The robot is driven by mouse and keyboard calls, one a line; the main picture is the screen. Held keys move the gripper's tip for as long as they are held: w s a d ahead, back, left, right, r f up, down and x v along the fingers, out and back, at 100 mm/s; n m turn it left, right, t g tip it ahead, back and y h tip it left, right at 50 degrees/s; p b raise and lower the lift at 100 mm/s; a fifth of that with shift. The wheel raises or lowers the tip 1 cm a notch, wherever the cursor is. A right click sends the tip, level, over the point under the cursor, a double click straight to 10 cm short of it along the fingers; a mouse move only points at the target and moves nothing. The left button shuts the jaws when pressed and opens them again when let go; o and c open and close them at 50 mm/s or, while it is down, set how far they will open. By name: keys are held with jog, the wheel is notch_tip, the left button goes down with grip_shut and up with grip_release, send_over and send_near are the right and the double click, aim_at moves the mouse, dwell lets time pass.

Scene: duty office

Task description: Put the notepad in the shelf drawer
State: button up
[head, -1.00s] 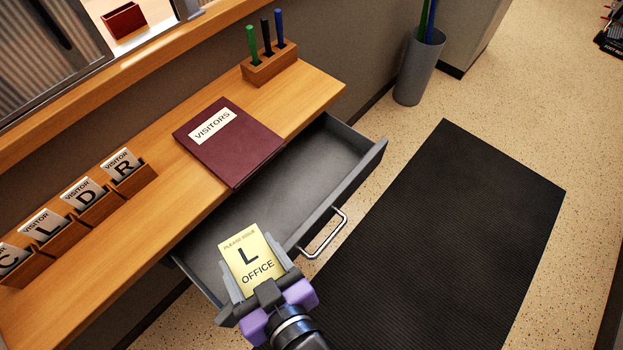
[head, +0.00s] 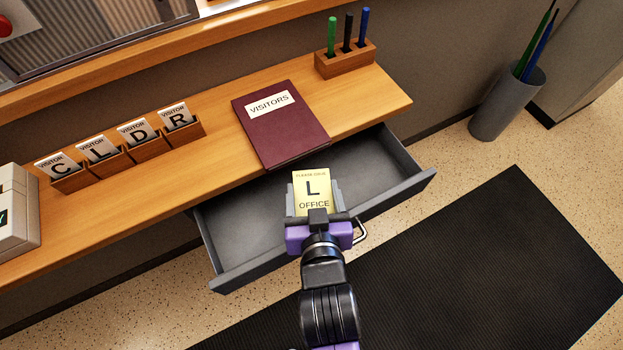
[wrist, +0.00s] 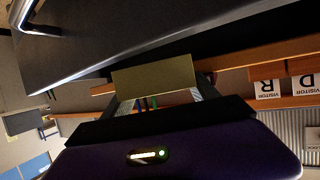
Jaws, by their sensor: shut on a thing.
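The yellow notepad (head: 312,188), printed "L" and "OFFICE", is held between the fingers of my gripper (head: 313,207). In the head view it appears over the open grey shelf drawer (head: 250,230), near its middle; its exact height above the drawer floor is hard to tell. The drawer is pulled out below the wooden shelf and looks empty where I can see it. My gripper covers part of its front and its metal handle (head: 360,233). In the wrist view the notepad's plain edge or back (wrist: 155,79) shows between the fingers.
On the shelf (head: 222,143) lie a maroon visitors book (head: 283,135), a pen block (head: 345,60) and several visitor cards in wooden holders (head: 128,155). A black mat (head: 470,260) and a grey bin (head: 505,105) are on the floor.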

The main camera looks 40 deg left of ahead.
aim_at(311, 184)
jog(key=x, duration=0.4)
jog(key=shift+a+f, duration=0.1)
jog(key=shift+f, duration=0.35)
jog(key=shift+w+a+f, duration=0.1)
jog(key=shift+f, duration=0.1)
jog(key=shift+f+b, duration=0.3)
jog(key=shift+f, duration=0.3)
jog(key=o, duration=1.6)
jog(key=shift+c, duration=0.2)
jog(key=shift+r, duration=0.1)
jog(key=shift+r, duration=0.25)
jog(key=v, duration=1.2)
jog(key=shift+r, duration=0.3)
